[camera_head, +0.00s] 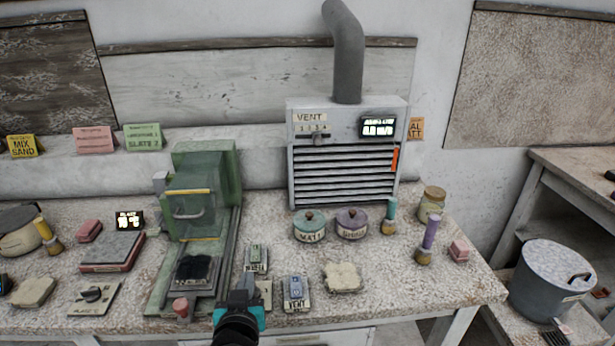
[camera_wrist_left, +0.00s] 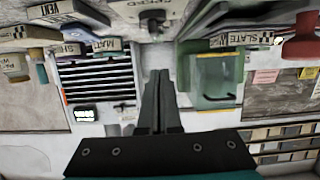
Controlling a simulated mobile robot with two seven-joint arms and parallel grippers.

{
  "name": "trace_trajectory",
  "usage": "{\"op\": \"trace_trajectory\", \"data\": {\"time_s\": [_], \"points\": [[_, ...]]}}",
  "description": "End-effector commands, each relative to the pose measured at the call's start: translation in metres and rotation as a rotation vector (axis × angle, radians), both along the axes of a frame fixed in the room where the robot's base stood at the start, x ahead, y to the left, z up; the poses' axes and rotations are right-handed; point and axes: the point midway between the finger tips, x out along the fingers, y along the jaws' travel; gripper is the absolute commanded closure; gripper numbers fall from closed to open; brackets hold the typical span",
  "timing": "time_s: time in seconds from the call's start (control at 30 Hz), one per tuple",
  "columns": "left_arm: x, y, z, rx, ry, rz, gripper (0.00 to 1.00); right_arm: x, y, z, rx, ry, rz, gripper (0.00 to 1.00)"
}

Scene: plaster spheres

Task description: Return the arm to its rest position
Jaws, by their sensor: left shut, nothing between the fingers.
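My left gripper (camera_head: 245,282) is at the bottom middle of the head view, over the front of the bench. Its dark fingers are together and empty, and they also show in the left wrist view (camera_wrist_left: 158,78). The fingertips are close to the small labelled switch boxes in the head view; I cannot tell whether they touch anything. My right gripper is in neither view.
A green press (camera_head: 206,190) stands left of my gripper. A grey vent unit (camera_head: 345,185) stands behind, with two lidded pots (camera_head: 310,228) before it. A VENT switch box (camera_head: 296,292) and a pale slab (camera_head: 343,277) lie to the right. A metal bin (camera_head: 550,285) stands far right.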

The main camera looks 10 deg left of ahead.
Motion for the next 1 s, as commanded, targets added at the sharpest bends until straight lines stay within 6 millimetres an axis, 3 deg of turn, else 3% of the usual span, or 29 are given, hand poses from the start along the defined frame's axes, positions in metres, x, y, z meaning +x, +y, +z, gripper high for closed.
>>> {"op": "trace_trajectory", "data": {"time_s": [0.17,0.3,0.5,0.7,0.9,1.0], "points": [[-0.029,0.01,-0.015,0.001,0.125,0.027,1.0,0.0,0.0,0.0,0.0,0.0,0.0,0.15],[-0.08,0.014,-0.038,-0.003,0.347,0.015,1.0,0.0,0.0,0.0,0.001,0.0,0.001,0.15],[-0.15,0.0,-0.056,-0.008,0.634,-0.1,1.0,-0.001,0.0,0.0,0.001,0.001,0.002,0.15],[-0.203,-0.017,-0.06,-0.007,0.825,-0.238,1.0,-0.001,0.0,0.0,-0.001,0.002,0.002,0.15],[-0.251,-0.033,-0.056,-0.002,0.977,-0.388,1.0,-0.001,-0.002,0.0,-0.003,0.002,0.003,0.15],[-0.243,-0.033,-0.077,-0.003,0.981,-0.378,1.0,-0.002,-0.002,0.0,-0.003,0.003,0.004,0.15]]}}
